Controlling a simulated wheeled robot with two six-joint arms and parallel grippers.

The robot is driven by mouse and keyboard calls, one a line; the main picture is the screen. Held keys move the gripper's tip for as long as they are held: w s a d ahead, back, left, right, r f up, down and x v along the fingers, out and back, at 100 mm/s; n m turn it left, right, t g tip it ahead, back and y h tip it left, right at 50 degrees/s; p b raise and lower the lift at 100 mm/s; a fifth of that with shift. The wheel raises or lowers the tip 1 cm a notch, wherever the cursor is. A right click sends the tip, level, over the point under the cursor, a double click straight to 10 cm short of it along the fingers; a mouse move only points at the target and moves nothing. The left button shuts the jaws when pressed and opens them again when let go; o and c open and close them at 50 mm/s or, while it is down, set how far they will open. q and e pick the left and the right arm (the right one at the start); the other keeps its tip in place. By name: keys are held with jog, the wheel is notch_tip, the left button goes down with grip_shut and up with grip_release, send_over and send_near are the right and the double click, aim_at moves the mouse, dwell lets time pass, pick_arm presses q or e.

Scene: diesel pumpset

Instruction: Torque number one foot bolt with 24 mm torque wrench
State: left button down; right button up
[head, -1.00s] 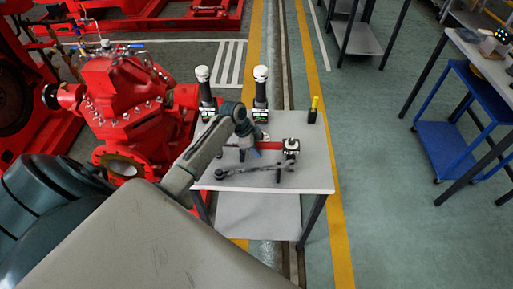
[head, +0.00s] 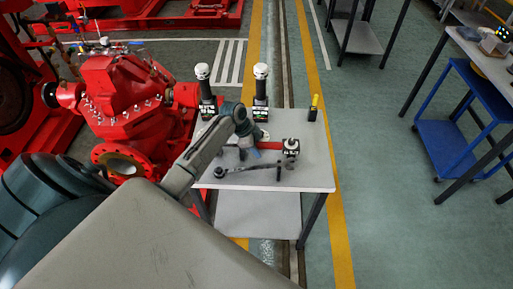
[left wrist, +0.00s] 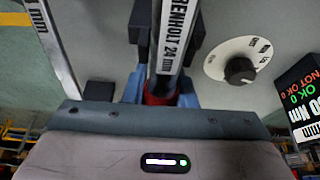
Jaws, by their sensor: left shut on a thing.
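The 24 mm torque wrench (left wrist: 178,30) runs away from the palm in the left wrist view, with "24 mm" on its shaft and a red part near the palm. Its red handle shows in the head view (head: 270,146) above the small table. My left gripper (left wrist: 167,50) is shut around the wrench, one finger on each side. In the head view the left gripper (head: 254,152) is over the table, its fingers partly hidden by the arm. The foot bolt cannot be made out. The right gripper is not in view.
A grey table (head: 310,178) carries another dark wrench (head: 250,168), two black devices with white tops (head: 204,90) (head: 261,85) and a yellow-topped tool (head: 313,106). A red pump (head: 120,100) stands left of the table. A blue cart (head: 445,150) stands at the right, with clear floor between.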

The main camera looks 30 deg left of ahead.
pick_arm(q)
jog(key=shift+f, duration=0.35)
jog(key=c, duration=1.1)
grip_release()
jog(key=shift+s, duration=0.1)
jog(key=shift+b, duration=0.3)
jog(key=shift+a+r, duration=0.2)
jog(key=shift+r, duration=0.15)
jog(key=b+v, duration=0.2)
jog(key=v, duration=0.7)
jog(key=shift+d, duration=0.1)
jog(key=shift+s+r+b, duration=0.15)
jog(key=shift+r+b, duration=0.15)
jog(key=shift+r, duration=0.2)
